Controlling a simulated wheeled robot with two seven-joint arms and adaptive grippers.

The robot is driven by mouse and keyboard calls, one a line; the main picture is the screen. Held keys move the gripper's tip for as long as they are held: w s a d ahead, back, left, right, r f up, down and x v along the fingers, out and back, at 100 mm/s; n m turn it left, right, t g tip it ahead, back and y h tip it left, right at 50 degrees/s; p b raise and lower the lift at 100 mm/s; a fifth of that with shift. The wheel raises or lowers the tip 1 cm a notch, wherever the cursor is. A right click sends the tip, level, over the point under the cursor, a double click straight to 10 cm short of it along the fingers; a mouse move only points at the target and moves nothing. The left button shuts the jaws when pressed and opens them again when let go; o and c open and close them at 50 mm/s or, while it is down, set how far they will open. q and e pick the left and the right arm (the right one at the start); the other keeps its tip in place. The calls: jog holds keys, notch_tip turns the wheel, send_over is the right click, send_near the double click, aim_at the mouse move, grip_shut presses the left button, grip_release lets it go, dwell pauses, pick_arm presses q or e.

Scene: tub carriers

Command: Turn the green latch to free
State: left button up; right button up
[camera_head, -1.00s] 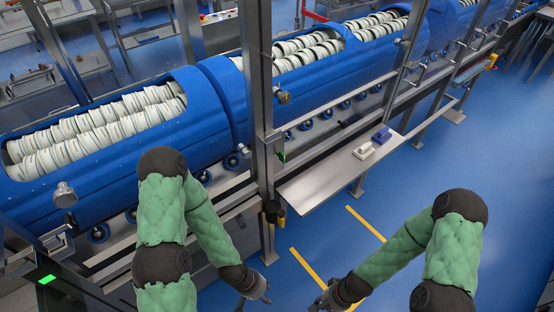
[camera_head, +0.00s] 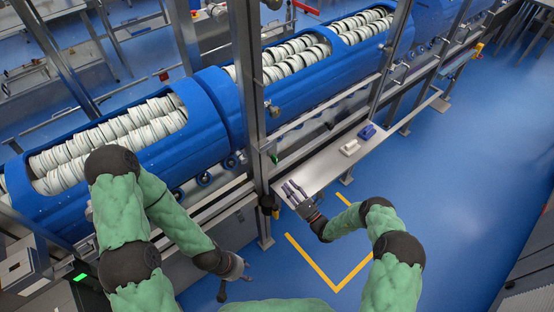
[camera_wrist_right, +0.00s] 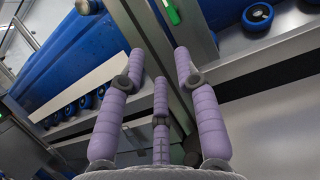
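The green latch (camera_head: 274,158) is a small green piece on the steel post in front of the blue drum. It also shows at the top of the right wrist view (camera_wrist_right: 172,12), beyond the fingertips. My right gripper (camera_head: 293,191) is over the near end of the steel shelf, below and right of the latch and apart from it. In the right wrist view its purple-grey fingers (camera_wrist_right: 160,65) are spread, with nothing between them. My left gripper (camera_head: 237,284) hangs low at the bottom centre, away from the latch, its dark fingers spread and empty.
The blue floor (camera_head: 450,180) at right is clear.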

aim_at(273, 159)
jog(key=shift+m+t+h, duration=0.3)
jog(key=shift+t, duration=0.3)
jog(key=x, duration=0.7)
jog(key=d+x, duration=0.1)
jog(key=x, duration=0.3)
jog(key=shift+w+d+r, duration=0.15)
jog(key=shift+w+r, duration=0.05)
jog(key=shift+r, duration=0.15)
grip_shut()
